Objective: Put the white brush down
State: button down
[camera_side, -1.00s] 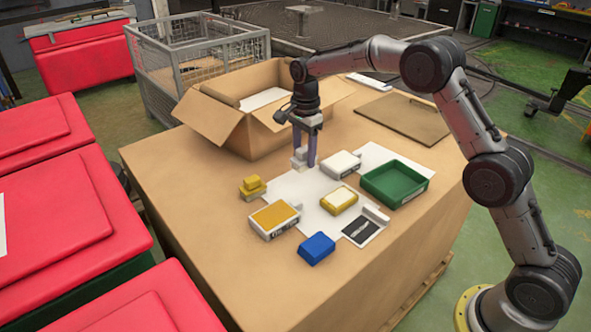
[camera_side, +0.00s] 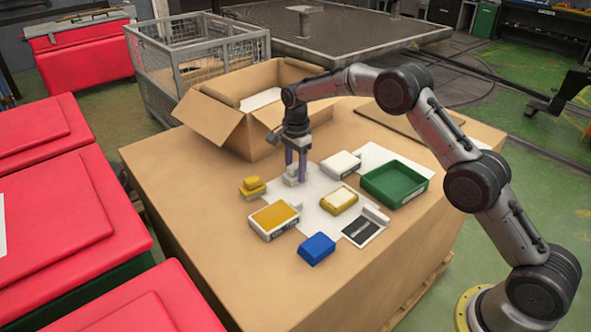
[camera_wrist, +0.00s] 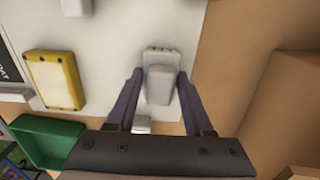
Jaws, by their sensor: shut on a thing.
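The white brush (camera_side: 292,182) is between the fingers of my gripper (camera_side: 296,170), at the back left edge of the white sheet (camera_side: 311,215). In the wrist view the brush (camera_wrist: 158,86) shows a raised block on a flatter base. The fingers of my gripper (camera_wrist: 160,76) are shut on it from both sides. The brush is low, at or just above the sheet; I cannot tell whether it touches.
A yellow brush (camera_side: 252,187) stands just left. A white box (camera_side: 341,164), yellow-rimmed tray (camera_side: 338,201), green tray (camera_side: 395,184), yellow-topped box (camera_side: 274,220) and blue block (camera_side: 317,248) lie around. An open carton (camera_side: 228,125) stands behind.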

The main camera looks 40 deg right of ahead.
jog(key=shift+f, duration=0.15)
jog(key=shift+c, duration=1.5)
grip_release()
